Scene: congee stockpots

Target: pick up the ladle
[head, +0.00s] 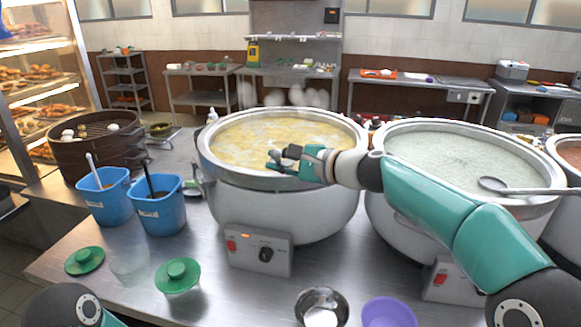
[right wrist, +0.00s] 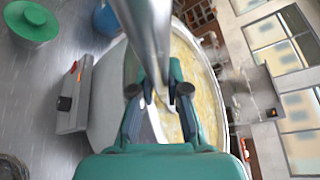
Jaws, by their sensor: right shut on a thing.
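My right gripper (head: 285,160) is over the near side of the left stockpot (head: 290,213), which holds yellow congee. In the right wrist view its fingers (right wrist: 157,95) are closed on a shiny steel bar (right wrist: 145,35), which looks like the handle of a ladle. The bar widens toward the camera, and its bowl is hidden. The head view does not show the held ladle clearly. Another ladle (head: 493,185) rests across the pale green pot (head: 455,205) on the right, its handle leading to the right. My left gripper is out of view.
Two blue containers (head: 157,206) with utensils and a steamer basket (head: 97,140) stand left of the pots. Green lids (head: 177,277), a steel bowl (head: 321,307) and a purple bowl (head: 389,314) are on the near counter. A control box (head: 258,252) fronts the left pot.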

